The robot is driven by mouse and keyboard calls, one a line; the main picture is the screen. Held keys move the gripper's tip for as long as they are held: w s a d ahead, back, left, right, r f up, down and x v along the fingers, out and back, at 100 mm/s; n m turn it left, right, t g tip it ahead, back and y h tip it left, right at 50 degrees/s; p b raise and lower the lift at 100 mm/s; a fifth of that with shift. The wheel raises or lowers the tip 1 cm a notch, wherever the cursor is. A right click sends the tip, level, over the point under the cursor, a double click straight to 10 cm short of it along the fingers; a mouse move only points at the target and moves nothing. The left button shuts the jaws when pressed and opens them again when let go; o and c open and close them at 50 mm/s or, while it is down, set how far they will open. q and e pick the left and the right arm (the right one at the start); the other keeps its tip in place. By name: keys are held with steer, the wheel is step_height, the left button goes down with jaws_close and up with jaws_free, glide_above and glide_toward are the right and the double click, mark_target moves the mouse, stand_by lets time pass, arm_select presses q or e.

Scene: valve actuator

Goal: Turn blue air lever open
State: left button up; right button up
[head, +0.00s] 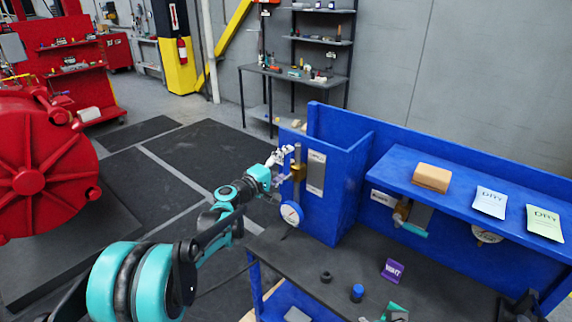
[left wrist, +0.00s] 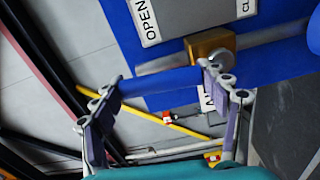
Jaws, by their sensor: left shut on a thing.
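The blue air lever (left wrist: 165,82) shows in the left wrist view as a blue bar. It reaches from a brass valve block (left wrist: 208,45) with a round metal knob toward the left finger. My left gripper (left wrist: 165,105) is shut on the lever, with a finger at each side. In the head view my left gripper (head: 277,168) is at the left face of the blue cabinet, beside the brass valve (head: 297,174) on its vertical pipe. The lever is hard to make out there. An OPEN label (left wrist: 147,18) is above the lever. My right gripper is not in view.
A round gauge (head: 292,213) sits below the valve. A blue shelf (head: 470,190) holds a brown block and cards. Open floor is left of the bench.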

arm_select(q)
steer(key=shift+d+r, duration=0.15)
steer(key=o, duration=1.5)
steer(key=shift+w, duration=0.1)
steer(key=shift+o, duration=0.9)
steer(key=shift+w+d, duration=0.15)
steer(key=shift+d, duration=0.15)
steer(key=shift+a, duration=0.2)
steer(key=shift+s+a, duration=0.3)
steer(key=shift+s, duration=0.15)
steer(key=v, duration=1.1)
steer(key=shift+s, duration=0.1)
